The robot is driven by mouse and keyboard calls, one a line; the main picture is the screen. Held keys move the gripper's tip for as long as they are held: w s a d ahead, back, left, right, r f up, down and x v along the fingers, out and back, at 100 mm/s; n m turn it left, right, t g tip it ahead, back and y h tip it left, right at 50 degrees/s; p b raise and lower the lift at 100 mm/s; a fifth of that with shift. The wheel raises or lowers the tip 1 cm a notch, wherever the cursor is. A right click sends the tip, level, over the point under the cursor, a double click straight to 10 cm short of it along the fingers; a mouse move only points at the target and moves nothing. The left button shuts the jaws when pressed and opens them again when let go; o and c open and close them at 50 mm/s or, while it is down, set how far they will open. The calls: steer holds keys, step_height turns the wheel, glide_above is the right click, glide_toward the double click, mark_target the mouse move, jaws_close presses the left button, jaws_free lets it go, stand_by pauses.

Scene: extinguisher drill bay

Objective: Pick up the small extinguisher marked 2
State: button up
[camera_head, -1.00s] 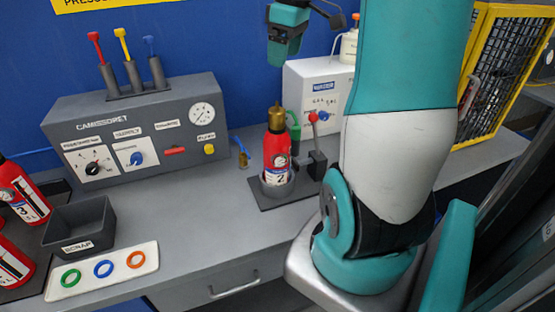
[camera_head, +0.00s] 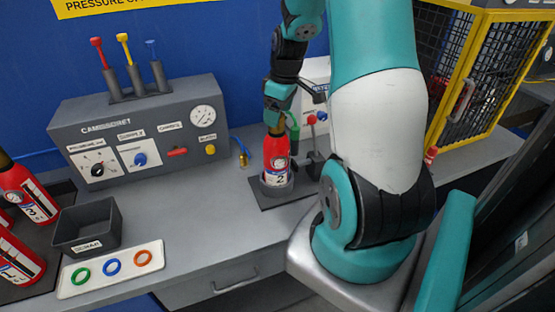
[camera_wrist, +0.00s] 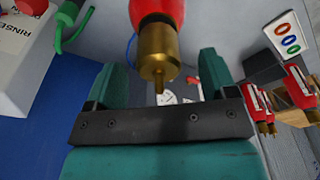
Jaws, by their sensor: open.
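The small red extinguisher marked 2 (camera_head: 276,160) stands upright in a dark round holder (camera_head: 277,187) on the bench. My gripper (camera_head: 277,122) is directly above it, pointing down, and hides the brass top in the head view. In the wrist view the brass top (camera_wrist: 157,55) of the extinguisher shows between the two teal fingers of my gripper (camera_wrist: 162,85). The fingers are open, with a gap on each side of the brass part. I cannot tell from these views how far down the fingers reach.
A lever with a red knob (camera_head: 312,120) stands close to the right of the holder. A grey control panel (camera_head: 139,135) is at the left back. A dark bin (camera_head: 88,228), a tray with coloured rings (camera_head: 110,269) and other red extinguishers (camera_head: 27,192) are at the left.

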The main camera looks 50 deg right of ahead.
steer(key=shift+w+f+p, duration=0.15)
steer(key=shift+f, duration=0.55)
steer(key=shift+w+f+p, duration=0.1)
steer(key=shift+f+p, duration=0.05)
steer(key=shift+f, duration=0.5)
jaws_close()
steer(key=shift+r, duration=0.1)
